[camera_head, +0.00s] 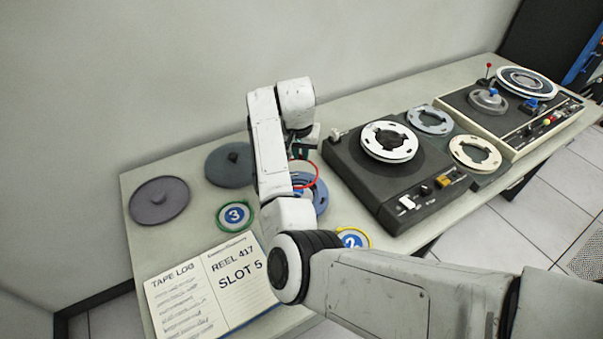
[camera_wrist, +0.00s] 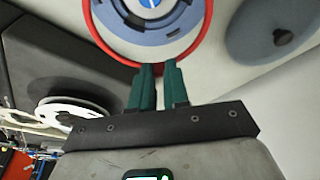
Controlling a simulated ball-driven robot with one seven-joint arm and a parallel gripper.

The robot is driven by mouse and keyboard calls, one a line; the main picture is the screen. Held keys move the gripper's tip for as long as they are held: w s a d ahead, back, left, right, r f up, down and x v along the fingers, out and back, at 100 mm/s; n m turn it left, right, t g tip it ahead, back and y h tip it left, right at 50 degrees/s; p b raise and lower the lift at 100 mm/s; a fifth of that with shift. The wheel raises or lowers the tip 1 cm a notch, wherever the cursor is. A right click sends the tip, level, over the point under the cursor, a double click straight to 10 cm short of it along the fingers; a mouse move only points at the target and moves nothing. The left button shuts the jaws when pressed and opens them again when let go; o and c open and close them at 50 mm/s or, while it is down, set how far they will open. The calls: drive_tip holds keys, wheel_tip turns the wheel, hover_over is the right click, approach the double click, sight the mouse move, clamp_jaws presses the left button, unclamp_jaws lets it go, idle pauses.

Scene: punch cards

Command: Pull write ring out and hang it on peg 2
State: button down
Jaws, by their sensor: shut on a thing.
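The red write ring (camera_head: 314,169) shows as a thin arc beside my arm in the head view. In the wrist view the red ring (camera_wrist: 207,38) surrounds a blue and grey reel (camera_wrist: 168,37). My gripper (camera_wrist: 157,68) is shut on the ring's near edge, its green fingers together. The head view shows the blue reel (camera_head: 320,194) on the table, partly behind my arm; the ring looks offset from it, but I cannot tell the gap exactly. The round blue "2" marker (camera_head: 352,239) with a yellow ring around it is partly hidden by my arm.
A "3" marker (camera_head: 236,215) has a green ring around it. Two dark discs (camera_head: 159,201) lie at the table's left. An open tape log (camera_head: 212,289) lies in front. A black tape deck (camera_head: 385,165) stands right of my gripper; another deck (camera_head: 511,104) stands farther right.

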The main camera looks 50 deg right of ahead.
wheel_tip(320, 180, up, 5)
drive_tip(key=p, duration=0.3)
drive_tip(key=shift+p, duration=0.4)
drive_tip(key=shift+f, duration=0.1)
